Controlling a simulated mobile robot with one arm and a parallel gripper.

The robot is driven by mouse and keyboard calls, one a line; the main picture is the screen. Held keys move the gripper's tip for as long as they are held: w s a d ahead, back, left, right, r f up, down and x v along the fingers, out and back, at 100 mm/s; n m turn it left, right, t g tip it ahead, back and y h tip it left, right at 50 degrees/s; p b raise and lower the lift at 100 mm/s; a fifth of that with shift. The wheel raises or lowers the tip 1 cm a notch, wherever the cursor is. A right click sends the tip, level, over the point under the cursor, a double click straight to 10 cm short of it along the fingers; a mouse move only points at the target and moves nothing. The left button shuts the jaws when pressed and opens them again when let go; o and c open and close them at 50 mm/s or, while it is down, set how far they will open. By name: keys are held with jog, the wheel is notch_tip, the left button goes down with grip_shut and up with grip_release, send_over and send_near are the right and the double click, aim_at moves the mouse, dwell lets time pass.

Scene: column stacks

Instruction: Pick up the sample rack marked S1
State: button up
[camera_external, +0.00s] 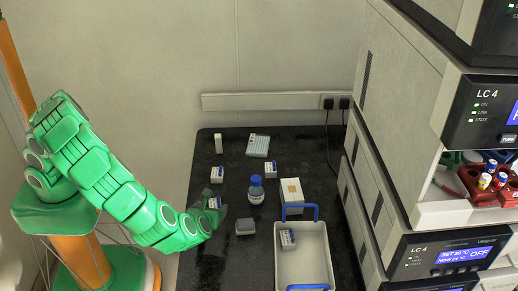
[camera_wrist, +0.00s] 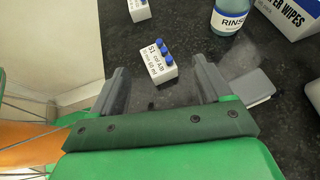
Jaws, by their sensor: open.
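The sample rack marked S1 (camera_wrist: 160,66) is a small white block with blue-capped vials along its top and black print on its front. It stands upright on the dark bench. My gripper (camera_wrist: 160,75) is open, with one finger on each side of the view and the rack between and just beyond the fingertips. No finger visibly touches it. In the external view the rack (camera_external: 214,203) shows beside my green gripper (camera_external: 212,213), which partly hides it.
Similar racks stand behind (camera_external: 217,174) and farther back (camera_external: 270,170). Another rack (camera_external: 288,239) is in a blue-handled tray (camera_external: 318,262). Stacked instruments (camera_external: 400,150) border the right.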

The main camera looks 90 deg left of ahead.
aim_at(213, 202)
jog(key=shift+s+x, duration=0.15)
jog(key=shift+x, duration=1.25)
jog(key=shift+s+x, duration=0.15)
jog(key=shift+x, duration=1.2)
jog(key=c, duration=1.2)
jog(key=shift+o, duration=0.2)
jog(key=shift+r, duration=0.5)
notch_tip(213, 202, up, 2)
jog(key=shift+r, duration=0.1)
jog(key=s+r, duration=0.3)
jog(key=s, duration=0.1)
jog(key=s+r, duration=0.3)
jog(key=s, duration=0.2)
jog(key=s+r, duration=0.3)
jog(key=s, duration=0.2)
jog(key=shift+a+r, duration=0.3)
jog(key=shift+a, duration=0.05)
